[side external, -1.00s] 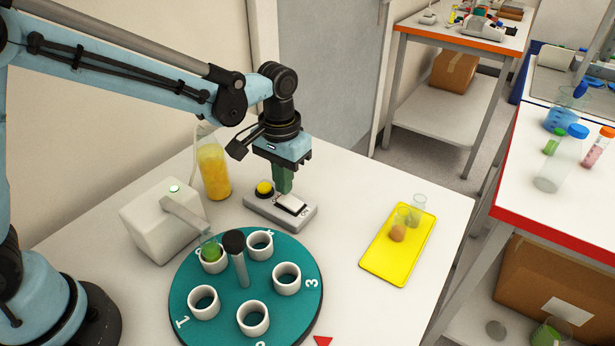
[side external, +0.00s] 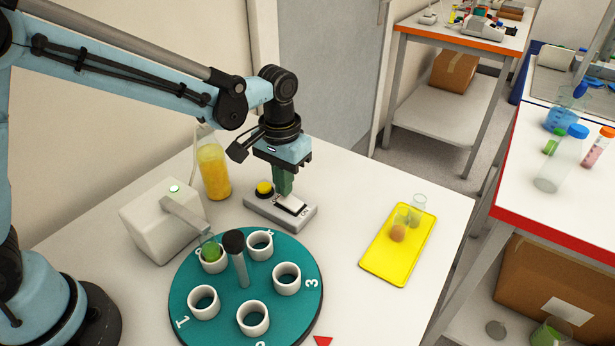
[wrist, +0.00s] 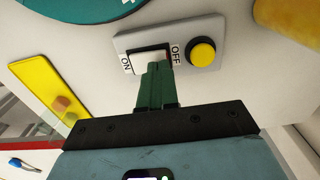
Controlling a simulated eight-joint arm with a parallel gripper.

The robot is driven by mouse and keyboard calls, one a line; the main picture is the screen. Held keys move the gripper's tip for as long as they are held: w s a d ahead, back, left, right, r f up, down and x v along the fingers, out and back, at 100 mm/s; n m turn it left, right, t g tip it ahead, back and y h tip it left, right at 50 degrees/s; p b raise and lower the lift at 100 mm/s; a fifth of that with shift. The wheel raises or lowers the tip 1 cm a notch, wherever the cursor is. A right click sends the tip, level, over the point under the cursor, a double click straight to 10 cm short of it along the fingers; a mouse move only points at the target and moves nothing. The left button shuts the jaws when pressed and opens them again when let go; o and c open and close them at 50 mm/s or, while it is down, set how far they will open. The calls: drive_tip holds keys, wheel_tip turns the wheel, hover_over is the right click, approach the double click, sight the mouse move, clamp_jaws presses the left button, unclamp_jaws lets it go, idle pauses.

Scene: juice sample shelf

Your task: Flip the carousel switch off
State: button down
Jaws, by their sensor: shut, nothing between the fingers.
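The switch box (side external: 258,213) is a grey block with a white rocker switch (side external: 291,204) and a yellow button (side external: 265,188). In the wrist view the rocker (wrist: 147,58) lies between the ON label (wrist: 126,63) and the OFF label (wrist: 175,53). My gripper (side external: 284,192) points down with its green fingers shut and empty. The fingertips (wrist: 157,68) are at the rocker, over its OFF-side part, and hide some of it. I cannot tell whether they touch. The teal carousel (side external: 225,300) stands in front of the box, with several white cup holders, one with a green sample.
A white dispenser (side external: 160,225) with a spout stands left of the box. A bottle of orange juice (side external: 213,170) stands behind. A yellow tray (side external: 375,265) with clear cups lies to the right. The table between box and tray is clear.

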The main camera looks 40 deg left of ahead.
drive_tip(key=shift+f, duration=0.65)
idle(0.3)
drive_tip(key=shift+r, duration=3.5)
drive_tip(key=shift+a+r, duration=0.1)
drive_tip(key=shift+s+a+r+t, duration=0.5)
drive_tip(key=shift+s+a+t, duration=0.7)
drive_tip(key=shift+s+a, duration=0.65)
drive_tip(key=shift+s+a+r+t, duration=0.45)
drive_tip(key=shift+s+a+t, duration=0.75)
drive_tip(key=shift+s+a, duration=0.65)
drive_tip(key=shift+s+a+r+t, duration=0.5)
drive_tip(key=shift+s+a+t, duration=0.85)
drive_tip(key=shift+s, duration=0.9)
